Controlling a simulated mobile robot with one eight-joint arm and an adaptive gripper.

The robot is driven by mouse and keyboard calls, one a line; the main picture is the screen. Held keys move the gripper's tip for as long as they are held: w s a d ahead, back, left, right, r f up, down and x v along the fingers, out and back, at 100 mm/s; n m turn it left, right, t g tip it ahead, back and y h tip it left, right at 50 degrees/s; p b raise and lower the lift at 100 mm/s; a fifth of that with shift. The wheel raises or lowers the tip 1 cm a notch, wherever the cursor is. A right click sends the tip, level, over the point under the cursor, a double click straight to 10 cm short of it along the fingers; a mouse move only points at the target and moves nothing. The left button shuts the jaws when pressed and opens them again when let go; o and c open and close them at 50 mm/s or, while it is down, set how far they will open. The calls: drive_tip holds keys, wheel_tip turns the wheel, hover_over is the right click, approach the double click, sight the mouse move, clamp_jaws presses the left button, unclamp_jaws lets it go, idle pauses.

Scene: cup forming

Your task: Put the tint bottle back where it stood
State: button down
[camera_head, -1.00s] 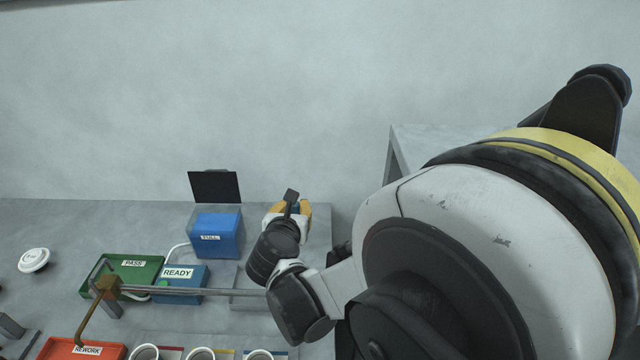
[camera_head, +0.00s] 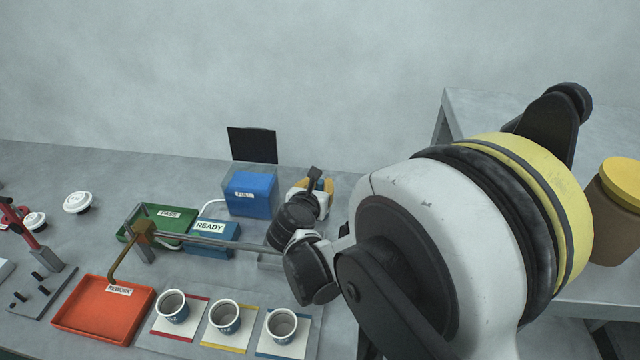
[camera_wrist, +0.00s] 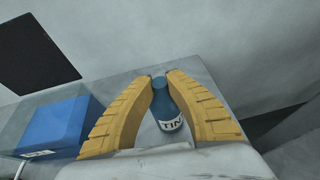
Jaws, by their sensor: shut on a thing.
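The tint bottle (camera_wrist: 167,112) is blue with a white label reading "TIN". In the wrist view it sits between the two yellow fingers of my gripper (camera_wrist: 160,79), which is shut on it. In the head view my gripper (camera_head: 318,185) is at the back right of the grey bench, just right of the blue FULL box. The bottle is hidden there behind my wrist and fingers. I cannot tell whether its base touches the bench.
The blue FULL box (camera_head: 250,195) stands left of my gripper, with a black panel (camera_head: 252,145) behind. A green PASS tray (camera_head: 150,228), blue READY box (camera_head: 212,240), red REWORK tray (camera_head: 90,318) and three cups (camera_head: 225,316) lie nearer. The wall is behind.

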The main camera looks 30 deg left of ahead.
drive_tip(key=c, duration=1.5)
unclamp_jaws()
drive_tip(key=shift+o, duration=0.2)
drive_tip(key=shift+r, duration=0.1)
drive_tip(key=p+v, duration=0.3)
drive_tip(key=v, duration=0.9)
drive_tip(key=shift+p, duration=0.4)
drive_tip(key=shift+d, duration=0.1)
